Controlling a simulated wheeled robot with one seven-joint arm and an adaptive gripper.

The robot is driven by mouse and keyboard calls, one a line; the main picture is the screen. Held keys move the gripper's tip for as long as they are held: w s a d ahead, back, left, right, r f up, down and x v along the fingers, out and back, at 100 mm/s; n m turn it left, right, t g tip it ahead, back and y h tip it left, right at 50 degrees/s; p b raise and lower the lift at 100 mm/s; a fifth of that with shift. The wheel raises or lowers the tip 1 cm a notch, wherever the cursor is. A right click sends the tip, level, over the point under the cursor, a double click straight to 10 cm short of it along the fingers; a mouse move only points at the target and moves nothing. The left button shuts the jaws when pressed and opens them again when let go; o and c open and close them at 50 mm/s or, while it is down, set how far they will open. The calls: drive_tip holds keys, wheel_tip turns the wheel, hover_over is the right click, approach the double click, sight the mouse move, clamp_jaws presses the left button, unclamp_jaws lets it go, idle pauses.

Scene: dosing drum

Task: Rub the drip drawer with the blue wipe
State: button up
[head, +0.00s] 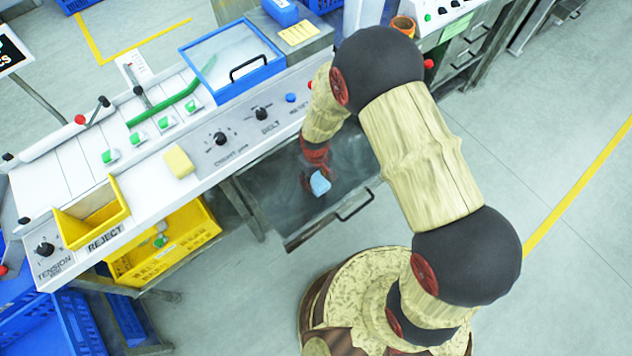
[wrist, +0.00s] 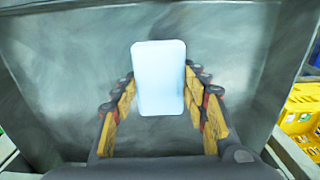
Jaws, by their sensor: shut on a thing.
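The drip drawer (head: 343,161) is a grey metal tray pulled out below the machine's front panel, with a dark handle on its front edge. Its smeared grey floor (wrist: 70,90) fills most of the wrist view. The blue wipe (head: 320,183) is a small pale blue block over the drawer floor; it also shows between the fingers in the wrist view (wrist: 159,80). My gripper (head: 313,172) is shut on the wipe and points down inside the drawer. I cannot tell whether the wipe touches the floor.
A yellow block (head: 178,162) lies on the panel near the knobs. A yellow reject bin (head: 92,214) sits left, with a yellow crate (head: 165,243) below. A blue-framed clear lid (head: 232,62) is behind. Open floor (head: 560,270) lies to the right.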

drive_tip(key=shift+r+p, duration=0.5)
drive_tip(key=shift+r, duration=0.6)
